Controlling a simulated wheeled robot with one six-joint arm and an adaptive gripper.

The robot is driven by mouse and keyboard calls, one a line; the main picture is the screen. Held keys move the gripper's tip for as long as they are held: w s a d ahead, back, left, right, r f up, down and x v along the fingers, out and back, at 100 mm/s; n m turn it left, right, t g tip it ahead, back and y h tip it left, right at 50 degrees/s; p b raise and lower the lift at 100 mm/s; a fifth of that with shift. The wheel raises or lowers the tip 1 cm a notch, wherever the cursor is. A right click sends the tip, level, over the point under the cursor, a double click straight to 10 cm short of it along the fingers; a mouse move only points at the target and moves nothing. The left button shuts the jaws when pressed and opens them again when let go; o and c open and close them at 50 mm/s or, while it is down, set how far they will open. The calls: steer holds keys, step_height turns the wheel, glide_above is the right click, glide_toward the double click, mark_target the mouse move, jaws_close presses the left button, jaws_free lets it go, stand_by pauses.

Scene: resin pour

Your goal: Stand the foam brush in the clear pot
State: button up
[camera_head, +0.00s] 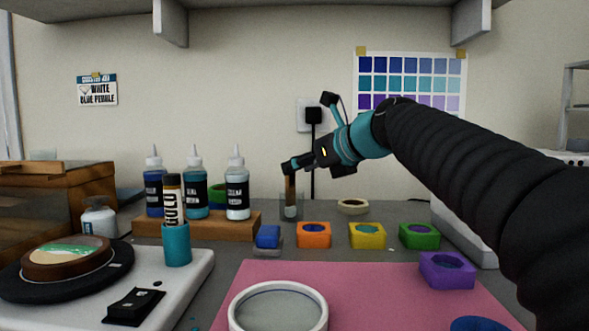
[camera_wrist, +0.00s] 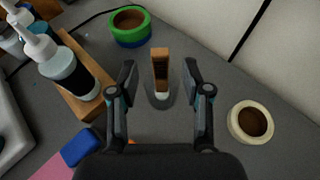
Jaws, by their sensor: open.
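The foam brush (camera_head: 291,190) stands upright inside the clear pot (camera_head: 300,208) at the back of the bench, its brown handle up and its pale end down. In the wrist view the brush (camera_wrist: 160,68) shows its wooden handle between my fingers, with a gap on each side. The clear pot (camera_wrist: 160,100) is faint around its lower end. My gripper (camera_head: 288,167) is at the top of the handle; in the wrist view my gripper (camera_wrist: 159,78) is open and holds nothing. The pot's base is hard to make out.
Dropper bottles (camera_head: 237,185) stand on a wooden block (camera_head: 245,222) left of the pot. A cream tape roll (camera_head: 352,206) lies to its right, a green-blue roll (camera_wrist: 130,27) nearby. Coloured blocks (camera_head: 314,235) line the front. A pink mat (camera_head: 400,290) holds a white round frame (camera_head: 278,306).

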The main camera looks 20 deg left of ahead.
steer(key=v, duration=0.9)
steer(key=shift+s, duration=0.1)
stand_by(0.4)
